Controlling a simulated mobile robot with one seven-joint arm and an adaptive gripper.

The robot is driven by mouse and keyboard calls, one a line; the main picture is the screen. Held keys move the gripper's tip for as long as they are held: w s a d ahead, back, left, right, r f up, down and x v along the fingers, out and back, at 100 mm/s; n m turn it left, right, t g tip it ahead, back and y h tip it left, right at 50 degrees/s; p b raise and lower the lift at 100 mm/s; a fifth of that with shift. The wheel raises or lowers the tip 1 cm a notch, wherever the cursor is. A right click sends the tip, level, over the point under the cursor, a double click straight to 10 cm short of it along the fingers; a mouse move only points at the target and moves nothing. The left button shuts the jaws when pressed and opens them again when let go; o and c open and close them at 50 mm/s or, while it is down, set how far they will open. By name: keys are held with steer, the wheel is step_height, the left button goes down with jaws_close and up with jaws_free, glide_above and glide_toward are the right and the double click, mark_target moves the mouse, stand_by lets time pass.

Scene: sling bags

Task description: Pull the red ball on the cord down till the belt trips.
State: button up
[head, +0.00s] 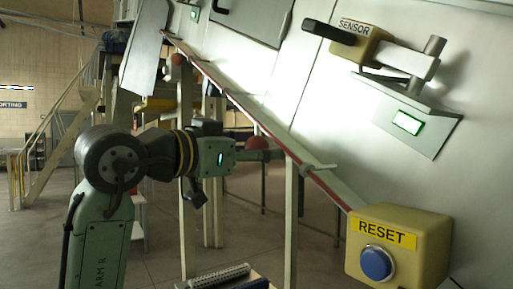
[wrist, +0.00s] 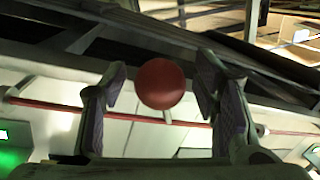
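In the wrist view the ball (wrist: 162,84) appears between the two fingers of my gripper (wrist: 161,70), with a visible gap on each side. The fingers are open and not closed on it. A red cord (head: 228,94) runs slanting along the machine's side; it also shows in the wrist view (wrist: 58,105) behind the fingers. A short pale stem shows just below the ball in the wrist view.
A second reddish ball (head: 177,59) is farther back along the cord. A yellow RESET box (head: 400,250) with a blue button stands at front right. A SENSOR unit (head: 355,42) is above. An upright post (head: 291,225) stands close to the gripper's right.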

jaws_close()
stand_by(0.5)
